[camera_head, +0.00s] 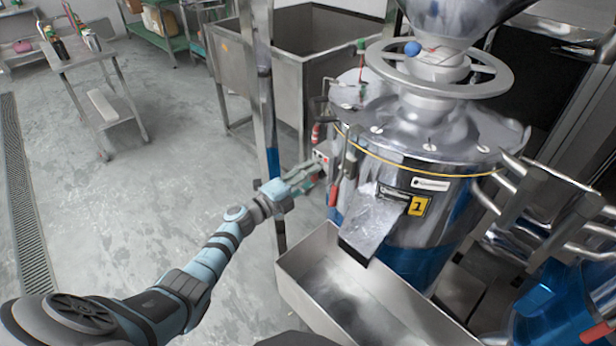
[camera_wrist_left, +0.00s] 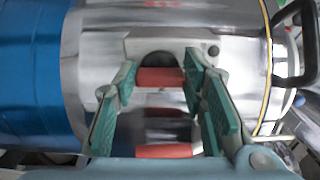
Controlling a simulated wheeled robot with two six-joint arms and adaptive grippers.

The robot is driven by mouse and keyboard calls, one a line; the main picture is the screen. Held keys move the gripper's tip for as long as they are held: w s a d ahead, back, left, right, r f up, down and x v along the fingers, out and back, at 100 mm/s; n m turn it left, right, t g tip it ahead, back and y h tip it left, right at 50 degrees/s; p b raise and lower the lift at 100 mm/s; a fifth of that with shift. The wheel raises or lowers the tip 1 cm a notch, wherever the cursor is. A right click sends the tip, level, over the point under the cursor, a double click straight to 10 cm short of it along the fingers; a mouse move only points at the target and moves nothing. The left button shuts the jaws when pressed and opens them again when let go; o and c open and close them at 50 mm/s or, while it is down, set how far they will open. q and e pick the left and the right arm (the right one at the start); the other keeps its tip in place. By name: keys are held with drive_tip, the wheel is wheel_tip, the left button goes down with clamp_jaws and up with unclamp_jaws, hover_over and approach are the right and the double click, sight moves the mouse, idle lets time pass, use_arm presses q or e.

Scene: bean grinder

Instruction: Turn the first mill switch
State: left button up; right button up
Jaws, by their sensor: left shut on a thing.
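The first mill (camera_head: 430,150) is a shiny steel drum with a blue lower part and a yellow label "1". Its switch shows on a small light plate in the left wrist view as a dark round part with a red bar (camera_wrist_left: 160,77). In the head view a small box with red marks (camera_head: 321,157) sits on the mill's left side. My left gripper (camera_head: 312,172) is at this side of the mill, its fingers (camera_wrist_left: 160,82) on either side of the switch and shut on it. The fingers partly hide it in the head view. My right gripper is not in view.
A steel trough (camera_head: 305,277) stands under the mill's chute (camera_head: 372,222), right of my left arm. A steel post (camera_head: 266,120) rises just behind the gripper. A large steel basin (camera_head: 285,65) stands behind. The floor to the left is clear up to a small table (camera_head: 85,57).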

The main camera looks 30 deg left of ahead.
use_arm(q)
drive_tip(key=shift+r, duration=0.1)
drive_tip(key=o, duration=1.2)
drive_tip(key=shift+w, duration=0.1)
drive_tip(key=shift+c, duration=0.2)
drive_tip(key=v, duration=1.2)
